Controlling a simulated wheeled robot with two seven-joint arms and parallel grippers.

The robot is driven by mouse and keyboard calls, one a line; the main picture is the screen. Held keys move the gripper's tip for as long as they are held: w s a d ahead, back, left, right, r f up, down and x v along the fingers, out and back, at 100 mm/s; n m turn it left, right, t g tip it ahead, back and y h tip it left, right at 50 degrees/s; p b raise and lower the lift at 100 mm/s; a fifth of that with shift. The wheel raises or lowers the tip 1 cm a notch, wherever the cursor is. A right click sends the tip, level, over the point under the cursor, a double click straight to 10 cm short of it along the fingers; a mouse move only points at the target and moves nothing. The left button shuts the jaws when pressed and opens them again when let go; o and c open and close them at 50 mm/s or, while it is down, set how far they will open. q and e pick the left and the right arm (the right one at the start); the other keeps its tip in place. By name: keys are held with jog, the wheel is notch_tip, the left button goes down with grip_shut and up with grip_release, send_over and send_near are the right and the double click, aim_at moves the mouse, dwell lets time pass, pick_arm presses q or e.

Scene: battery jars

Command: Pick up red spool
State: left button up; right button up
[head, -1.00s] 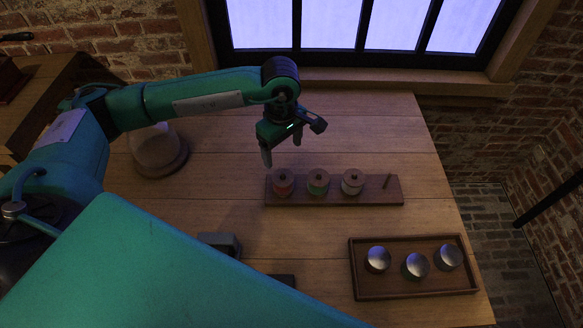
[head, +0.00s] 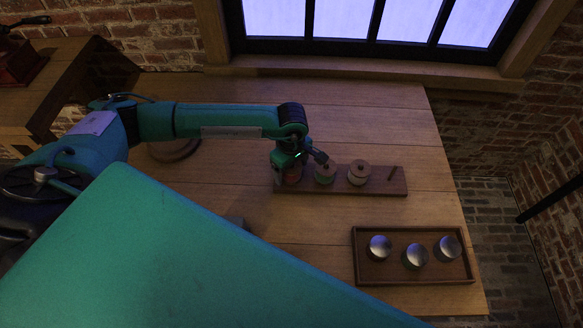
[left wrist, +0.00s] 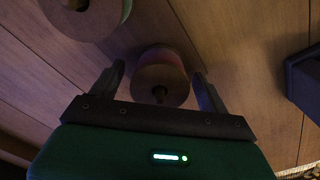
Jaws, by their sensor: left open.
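My right gripper is not in view.
A wooden tray (head: 415,281) with three silver-topped round things is at the front right. My teal body part hides the front left.

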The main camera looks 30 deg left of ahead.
pick_arm(q)
jog(key=c, duration=1.1)
jog(key=shift+c, duration=0.2)
